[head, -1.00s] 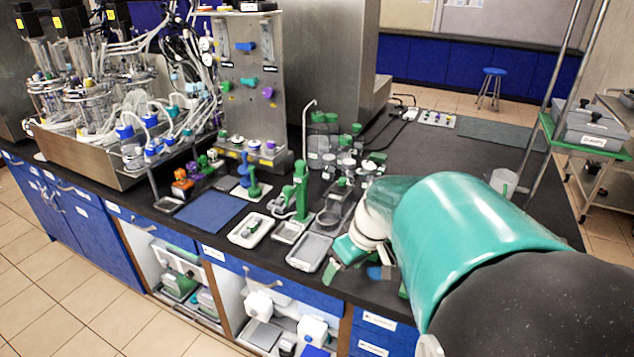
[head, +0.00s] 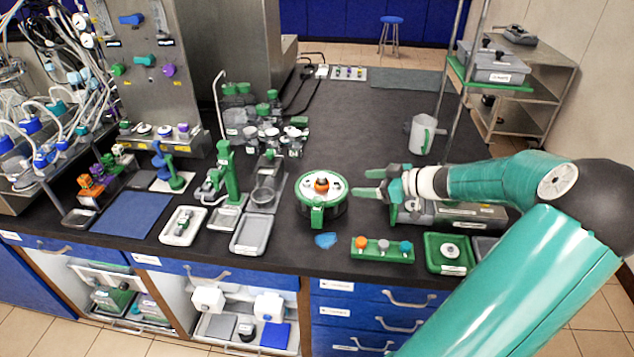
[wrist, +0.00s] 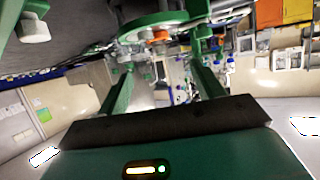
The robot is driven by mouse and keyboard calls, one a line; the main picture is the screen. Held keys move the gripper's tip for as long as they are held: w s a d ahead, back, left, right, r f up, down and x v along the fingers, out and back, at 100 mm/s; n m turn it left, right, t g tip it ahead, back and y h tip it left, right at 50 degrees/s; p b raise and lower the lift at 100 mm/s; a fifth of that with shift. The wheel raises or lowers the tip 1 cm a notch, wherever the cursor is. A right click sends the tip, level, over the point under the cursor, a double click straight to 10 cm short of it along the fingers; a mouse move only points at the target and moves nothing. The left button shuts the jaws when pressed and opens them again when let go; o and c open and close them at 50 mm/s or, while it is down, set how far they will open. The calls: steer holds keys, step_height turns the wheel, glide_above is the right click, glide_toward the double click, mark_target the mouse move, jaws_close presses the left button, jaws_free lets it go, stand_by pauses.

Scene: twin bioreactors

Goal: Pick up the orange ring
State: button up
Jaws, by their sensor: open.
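An orange ring-like part (head: 321,185) sits around a dark centre on top of a round white-and-green device (head: 306,197) on the bench. It also shows as a small orange patch in the wrist view (wrist: 158,36). A second orange round piece (head: 362,243) stands at the left end of a green block (head: 383,255); I cannot tell for sure which one is the ring. My gripper (head: 368,183) is open and empty, just right of the round device, with its fingers pointing left at it. Its two green fingers frame a gap in the wrist view (wrist: 161,70).
A grey case (head: 455,215) lies under my arm. A green tray (head: 434,262) and a blue patch (head: 325,240) lie near the front edge. A green stand (head: 224,170) and jars (head: 270,135) stand left.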

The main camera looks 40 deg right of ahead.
glide_toward(325, 182)
steer(key=x, duration=0.4)
steer(key=shift+a, duration=0.2)
steer(key=x, duration=0.5)
steer(key=shift+w+d+f, duration=0.1)
steer(key=shift+d, duration=0.15)
steer(key=c, duration=1)
